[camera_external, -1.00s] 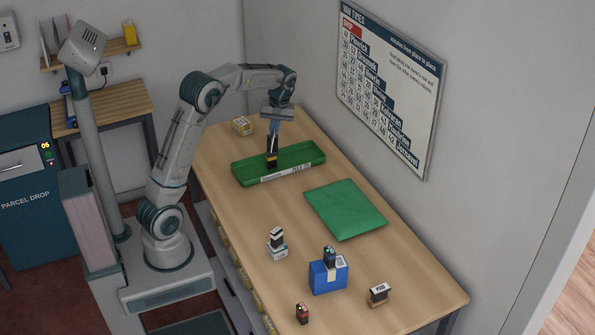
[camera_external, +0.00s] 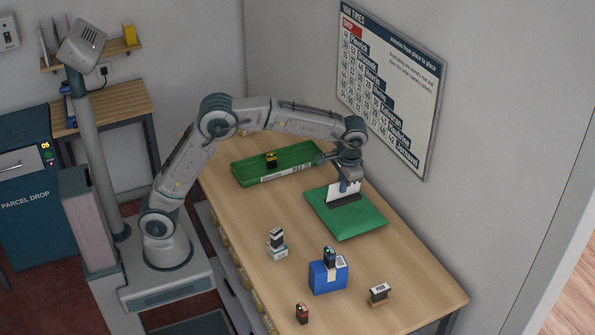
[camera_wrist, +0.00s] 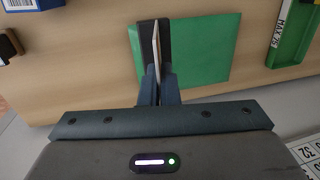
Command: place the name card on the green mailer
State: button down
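The green mailer (camera_external: 365,220) lies flat on the counter, near the wall with the poster. My gripper (camera_external: 346,184) is over its far-left part and is shut on the white name card (camera_external: 336,191). The card is upright with a dark strip at its foot, over the mailer. I cannot tell whether it touches the mailer. In the wrist view, the card (camera_wrist: 156,45) shows edge-on between my fingers (camera_wrist: 158,88), against the mailer (camera_wrist: 205,50). The fingers hide part of the card.
A green tray (camera_external: 245,177) holding a small black-and-yellow block (camera_external: 271,160) stands beyond the mailer. A blue box (camera_external: 325,280), a white-and-black stack (camera_external: 277,243), a small card stand (camera_external: 379,293) and a small dark-red block (camera_external: 302,313) stand nearer. Bare counter surrounds the mailer.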

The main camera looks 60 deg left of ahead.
jog(key=w+a+f+p, duration=0.1)
jog(key=w+a+f, duration=0.1)
jog(key=a+f, duration=0.1)
jog(key=w+a+f+p, duration=0.1)
jog(key=w+a+f, duration=0.1)
jog(key=a+f, duration=0.1)
jog(key=w+a+f+p, duration=0.2)
jog(key=a+f, duration=0.1)
jog(key=f, duration=0.1)
jog(key=shift+w+a+f, duration=0.1)
jog(key=shift+w+f, duration=0.25)
jog(key=shift+w, duration=0.05)
jog(key=shift+f, duration=0.1)
jog(key=shift+f, duration=0.1)
jog(key=c, duration=2.1)
grip_release()
jog(key=shift+f, duration=0.1)
jog(key=o, duration=0.4)
